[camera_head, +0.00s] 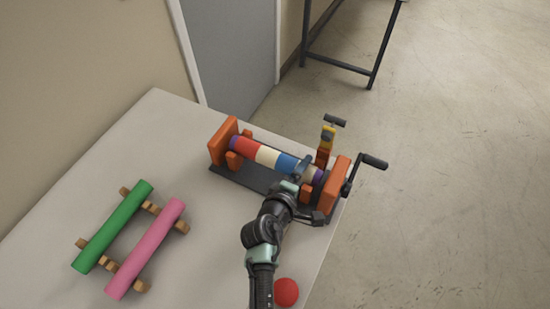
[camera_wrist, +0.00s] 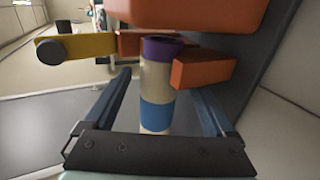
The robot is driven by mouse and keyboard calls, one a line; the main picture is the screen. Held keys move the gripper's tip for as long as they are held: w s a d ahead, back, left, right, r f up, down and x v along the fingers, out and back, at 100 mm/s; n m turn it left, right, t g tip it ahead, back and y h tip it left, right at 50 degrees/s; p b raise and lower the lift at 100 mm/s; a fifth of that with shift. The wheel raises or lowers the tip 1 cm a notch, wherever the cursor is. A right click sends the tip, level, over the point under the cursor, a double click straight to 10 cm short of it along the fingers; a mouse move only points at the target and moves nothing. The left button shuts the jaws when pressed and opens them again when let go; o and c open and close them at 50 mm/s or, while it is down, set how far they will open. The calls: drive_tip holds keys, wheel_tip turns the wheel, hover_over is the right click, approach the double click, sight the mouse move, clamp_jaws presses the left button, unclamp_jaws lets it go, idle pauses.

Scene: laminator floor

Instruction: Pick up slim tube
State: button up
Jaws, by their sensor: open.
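A slim striped tube (camera_head: 262,154) in purple, red, cream and blue lies across the orange-ended fixture on the table. In the wrist view its purple end and its cream and blue bands (camera_wrist: 156,115) show between my two fingers. My gripper (camera_head: 305,187) is open at the right part of this tube, with one finger on each side (camera_wrist: 165,85). Gaps show between the fingers and the tube, and nothing is gripped. My gripper hides part of the tube's right end in the head view.
An orange end block (camera_head: 335,183) with a black crank (camera_head: 373,161) and a yellow clamp handle (camera_head: 328,137) stand close to my gripper. A green tube (camera_head: 113,226) and a pink tube (camera_head: 145,248) lie on wooden rails at left. A red ball (camera_head: 286,292) sits near the table edge.

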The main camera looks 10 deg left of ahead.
drive_tip(key=c, duration=1.4)
clamp_jaws()
drive_tip(key=shift+r, duration=0.1)
